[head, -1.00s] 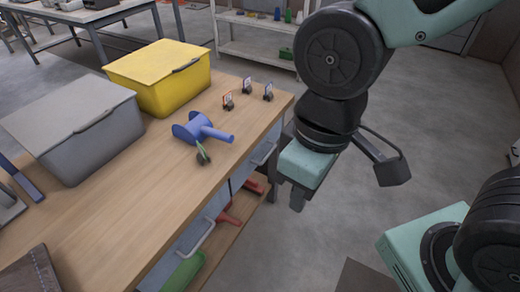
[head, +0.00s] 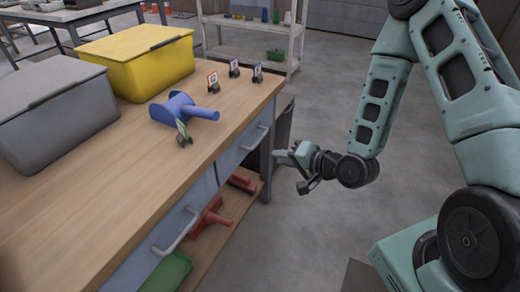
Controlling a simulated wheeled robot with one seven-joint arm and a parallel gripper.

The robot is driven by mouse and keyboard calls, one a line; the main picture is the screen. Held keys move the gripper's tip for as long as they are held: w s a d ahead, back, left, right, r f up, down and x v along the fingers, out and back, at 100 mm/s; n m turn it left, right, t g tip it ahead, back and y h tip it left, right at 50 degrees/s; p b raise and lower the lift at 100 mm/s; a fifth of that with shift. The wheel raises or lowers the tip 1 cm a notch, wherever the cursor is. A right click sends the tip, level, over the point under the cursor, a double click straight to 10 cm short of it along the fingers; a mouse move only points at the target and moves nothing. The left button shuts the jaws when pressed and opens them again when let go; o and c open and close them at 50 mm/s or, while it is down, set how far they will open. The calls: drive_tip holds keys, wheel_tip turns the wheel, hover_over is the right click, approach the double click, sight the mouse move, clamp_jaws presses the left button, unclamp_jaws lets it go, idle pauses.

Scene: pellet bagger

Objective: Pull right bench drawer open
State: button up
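The right bench drawer (head: 236,153) is the far one under the wooden bench top. It has a grey-blue front and looks shut. Its pale bar handle (head: 256,139) shows near the far corner of the bench. My gripper (head: 277,155) is low beside the bench end, to the right of this handle, with its fingers pointing left toward the bench. A gap seems to lie between fingers and handle. The fingers are small and seen from the side, so their opening cannot be judged.
The left drawer handle (head: 178,231) is nearer. A lower shelf holds red tools (head: 207,215) and a green bin (head: 166,274). On the bench top (head: 100,192) stand a yellow bin (head: 150,62), a grey bin (head: 65,112) and a blue scoop (head: 183,108).

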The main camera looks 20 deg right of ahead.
drive_tip(key=d+f+m+t+h+b, duration=0.1)
drive_tip(key=d+f+m+t, duration=0.15)
drive_tip(key=d+m, duration=0.2)
drive_tip(key=b, duration=0.5)
approach(260, 138)
drive_tip(key=shift+m+t, duration=0.35)
drive_tip(key=shift+t, duration=0.1)
drive_tip(key=x, duration=0.6)
drive_tip(key=f+x, duration=0.1)
drive_tip(key=x, duration=0.3)
drive_tip(key=shift+f, duration=0.15)
drive_tip(key=shift+c, duration=0.3)
clamp_jaws()
